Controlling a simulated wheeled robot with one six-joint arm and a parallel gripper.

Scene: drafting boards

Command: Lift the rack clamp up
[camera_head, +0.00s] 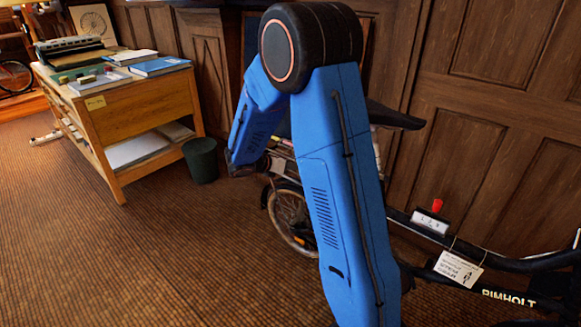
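The bicycle marked RIMHOLT stands along the panelled wall, largely hidden behind my blue arm. Its small rear wheel (291,217) shows left of my upper arm link, and its dark saddle (397,116) shows to the right. Thin grey and metal parts of the rear rack area (284,165) show above the wheel. I cannot make out the rack clamp among them, nor whether it is up or down. My forearm slants down and left to end beside this area. My gripper's fingers cannot be made out there, so their opening and any contact are unclear.
A wooden table (140,113) with books and a typewriter-like machine stands at the left. A dark bin (201,160) stands beside it. The brown floor at lower left is clear.

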